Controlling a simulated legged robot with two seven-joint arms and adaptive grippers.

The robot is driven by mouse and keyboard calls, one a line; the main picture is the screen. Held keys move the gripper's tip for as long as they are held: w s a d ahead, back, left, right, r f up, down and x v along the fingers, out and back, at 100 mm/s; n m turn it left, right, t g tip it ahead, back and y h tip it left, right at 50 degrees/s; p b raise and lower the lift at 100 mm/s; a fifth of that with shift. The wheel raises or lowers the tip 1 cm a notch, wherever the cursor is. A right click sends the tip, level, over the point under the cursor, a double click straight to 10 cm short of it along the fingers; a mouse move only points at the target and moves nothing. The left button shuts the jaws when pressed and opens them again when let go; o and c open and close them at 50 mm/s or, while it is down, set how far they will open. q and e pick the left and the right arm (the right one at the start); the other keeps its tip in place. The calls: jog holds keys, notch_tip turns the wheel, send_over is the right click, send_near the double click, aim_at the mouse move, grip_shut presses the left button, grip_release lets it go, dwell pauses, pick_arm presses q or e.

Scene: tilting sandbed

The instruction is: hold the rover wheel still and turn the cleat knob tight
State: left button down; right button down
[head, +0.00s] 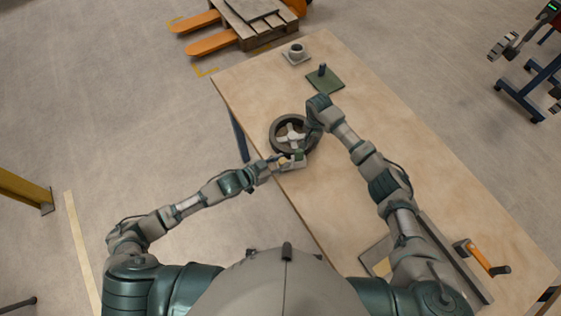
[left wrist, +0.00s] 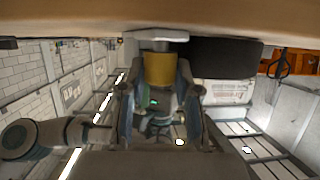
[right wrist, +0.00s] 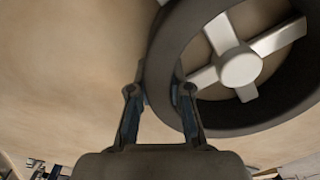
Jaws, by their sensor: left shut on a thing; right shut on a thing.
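The rover wheel (head: 274,137) has a dark tyre and pale spokes and lies near the left table edge in the head view. My right gripper (head: 312,128) is at its right rim. In the right wrist view its fingers (right wrist: 160,98) stand either side of the wheel's tyre wall (right wrist: 164,84), shut on it. My left gripper (head: 284,163) is at the table edge just below the wheel. In the left wrist view its fingers (left wrist: 160,92) are shut on the yellow cleat knob (left wrist: 160,72), under a grey collar. The tyre (left wrist: 225,58) shows close beside the knob.
The wooden table (head: 400,160) has clear room right of my right arm. A green plate with a dark peg (head: 324,82) and a small grey cup-shaped part (head: 296,53) sit at the far end. An orange-handled tool (head: 478,257) lies near right.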

pick_arm(q)
jog(key=shift+a, duration=0.1)
jog(key=c, duration=1.1)
grip_release()
jog(key=v, duration=1.2)
jog(key=shift+w+a, duration=0.1)
jog(key=shift+w, duration=0.05)
pick_arm(e)
jog(key=c, duration=1)
grip_release()
